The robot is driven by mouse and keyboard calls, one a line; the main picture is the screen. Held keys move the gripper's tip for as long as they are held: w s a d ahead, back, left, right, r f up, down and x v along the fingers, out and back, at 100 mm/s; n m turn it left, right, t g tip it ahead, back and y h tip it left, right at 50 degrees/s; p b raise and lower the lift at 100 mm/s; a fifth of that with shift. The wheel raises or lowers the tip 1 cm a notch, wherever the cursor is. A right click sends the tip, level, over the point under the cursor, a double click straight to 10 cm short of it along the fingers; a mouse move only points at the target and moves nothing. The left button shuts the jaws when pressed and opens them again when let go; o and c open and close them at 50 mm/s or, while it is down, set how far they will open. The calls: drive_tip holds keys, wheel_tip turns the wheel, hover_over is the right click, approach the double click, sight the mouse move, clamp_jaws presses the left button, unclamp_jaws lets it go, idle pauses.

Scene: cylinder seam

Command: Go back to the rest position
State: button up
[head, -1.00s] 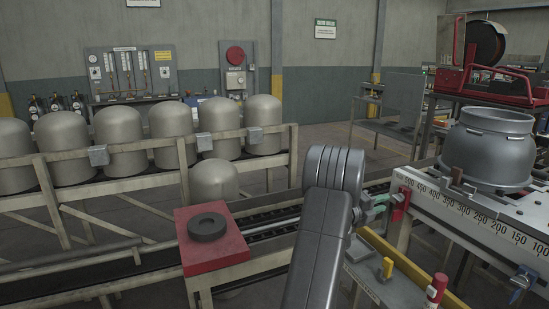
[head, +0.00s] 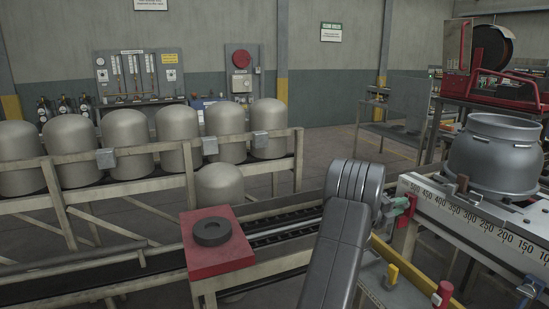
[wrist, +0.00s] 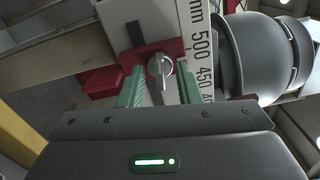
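My gripper (head: 400,205) is at the left end of the ruler bench in the head view, partly hidden by my dark arm. In the wrist view its two green fingers (wrist: 160,88) stand apart, with a gap between them. A silver lever (wrist: 160,66) on a red block (wrist: 148,55) shows in that gap, and no finger visibly touches it. The red block also shows in the head view (head: 405,232), right beside the gripper. Nothing is visibly held.
The ruler bench (head: 470,215) carries a grey metal vessel (head: 495,160) on the right. A rack (head: 125,163) of several beige domed cylinders is behind.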

drive_tip(key=b+v, duration=0.2)
drive_tip(key=v, duration=1.1)
drive_tip(key=p+x, duration=0.2)
drive_tip(key=x, duration=1.2)
drive_tip(key=shift+f, duration=0.1)
drive_tip(key=m+b, duration=0.3)
drive_tip(key=m, duration=0.2)
drive_tip(key=m+b, duration=0.4)
drive_tip(key=m, duration=0.1)
drive_tip(key=shift+s+a+m, duration=0.1)
drive_tip(key=shift+a+m, duration=0.1)
drive_tip(key=shift+m, duration=0.2)
drive_tip(key=m+b, duration=0.2)
drive_tip(key=m, duration=0.8)
